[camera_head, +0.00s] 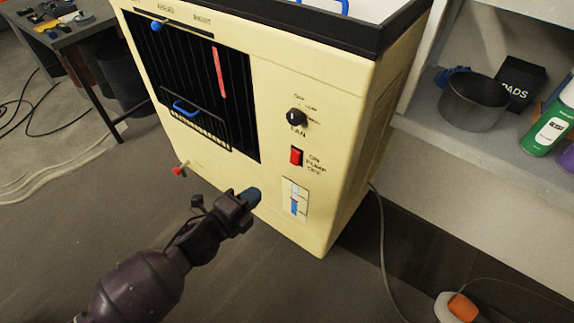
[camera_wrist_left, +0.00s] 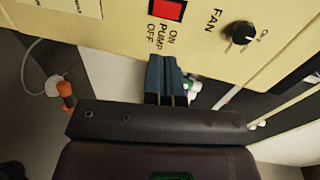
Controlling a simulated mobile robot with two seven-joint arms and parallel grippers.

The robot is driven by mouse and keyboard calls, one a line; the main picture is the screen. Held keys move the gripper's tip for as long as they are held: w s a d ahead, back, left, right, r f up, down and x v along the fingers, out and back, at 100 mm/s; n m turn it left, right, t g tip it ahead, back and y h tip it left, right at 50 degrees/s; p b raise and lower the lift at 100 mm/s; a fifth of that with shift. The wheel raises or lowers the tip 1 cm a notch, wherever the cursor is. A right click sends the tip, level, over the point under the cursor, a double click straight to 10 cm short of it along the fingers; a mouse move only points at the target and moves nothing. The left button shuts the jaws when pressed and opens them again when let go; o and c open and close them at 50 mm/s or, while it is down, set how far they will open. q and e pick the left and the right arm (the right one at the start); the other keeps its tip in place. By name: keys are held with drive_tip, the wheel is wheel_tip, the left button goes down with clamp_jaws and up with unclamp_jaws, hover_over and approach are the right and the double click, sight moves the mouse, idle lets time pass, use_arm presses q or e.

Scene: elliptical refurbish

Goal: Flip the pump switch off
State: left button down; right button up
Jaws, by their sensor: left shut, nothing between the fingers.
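The red pump switch (camera_head: 296,157) sits on the cream front panel of a cooler, beside the label ON PUMP OFF. It also shows in the left wrist view (camera_wrist_left: 167,10) near the top edge. My left gripper (camera_head: 254,195) is shut and empty, below and to the left of the switch in the head view. In the left wrist view its blue-grey fingertips (camera_wrist_left: 164,62) point toward the panel beside the PUMP label, apart from the switch. I cannot tell whether they touch the panel. My right gripper is not in view.
A black fan knob (camera_head: 296,117) is above the switch and a blue level gauge (camera_head: 294,200) below it. A red-handled tap (camera_head: 180,170) sticks out at the lower left. A shelf with a dark pot (camera_head: 473,103) stands at right. A cable runs along the floor.

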sight(292, 161)
use_arm(q)
drive_tip(key=b+x, duration=0.1)
drive_tip(key=x, duration=0.3)
drive_tip(key=b+x, duration=0.1)
drive_tip(key=x, duration=0.3)
drive_tip(key=b+x, duration=0.1)
drive_tip(key=x, duration=0.3)
drive_tip(key=shift+f, duration=0.35)
drive_tip(key=shift+w+d+b, duration=0.45)
drive_tip(key=shift+w, duration=0.1)
drive_tip(key=shift+w+d+r, duration=0.1)
drive_tip(key=shift+w+r, duration=0.05)
drive_tip(key=shift+w, duration=0.05)
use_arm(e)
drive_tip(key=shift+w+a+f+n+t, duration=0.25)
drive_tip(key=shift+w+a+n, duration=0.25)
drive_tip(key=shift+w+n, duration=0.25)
